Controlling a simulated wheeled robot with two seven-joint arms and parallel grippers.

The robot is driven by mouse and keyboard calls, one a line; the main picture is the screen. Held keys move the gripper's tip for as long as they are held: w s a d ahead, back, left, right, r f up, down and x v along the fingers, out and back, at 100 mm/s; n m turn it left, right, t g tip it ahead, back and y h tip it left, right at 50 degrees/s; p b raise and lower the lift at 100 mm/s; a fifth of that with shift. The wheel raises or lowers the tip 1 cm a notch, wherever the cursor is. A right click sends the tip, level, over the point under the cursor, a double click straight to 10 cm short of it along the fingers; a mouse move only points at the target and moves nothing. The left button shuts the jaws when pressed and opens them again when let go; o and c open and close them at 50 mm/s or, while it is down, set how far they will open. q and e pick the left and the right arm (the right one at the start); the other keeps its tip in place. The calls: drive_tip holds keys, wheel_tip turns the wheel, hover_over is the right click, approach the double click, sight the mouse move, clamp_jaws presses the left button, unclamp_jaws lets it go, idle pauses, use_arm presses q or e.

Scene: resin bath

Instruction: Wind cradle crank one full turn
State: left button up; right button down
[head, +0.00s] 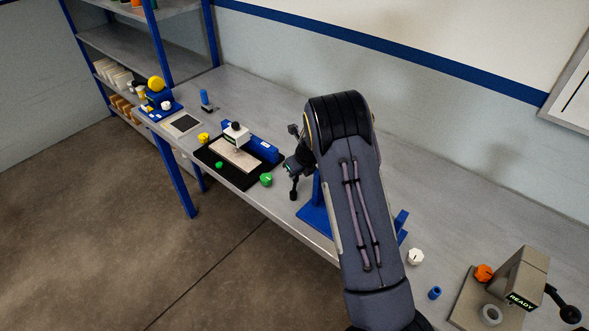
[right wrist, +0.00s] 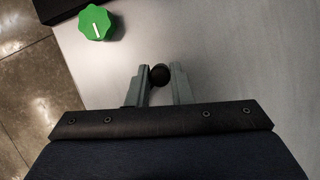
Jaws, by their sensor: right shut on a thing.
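The cradle shows as a blue stand (head: 314,218) on the bench, largely hidden behind my right arm in the head view. A dark crank part (head: 294,192) hangs at its left side, close to the end of my right arm. In the right wrist view my right gripper (right wrist: 159,82) is shut on a round black crank knob (right wrist: 159,73), which sits between its two grey fingertips. The rest of the crank is hidden in that view. My left gripper is not in view.
A green knob (head: 266,179) lies left of the crank, beside a black mat (head: 210,155) with a blue and white device (head: 236,136). A grey READY machine (head: 522,272), a white knob (head: 416,257) and a blue cap (head: 434,293) stand at right. The bench's back strip is clear.

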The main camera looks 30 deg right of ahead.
drive_tip(key=shift+s+d, duration=0.1)
idle(0.5)
drive_tip(key=c, duration=1.3)
unclamp_jaws()
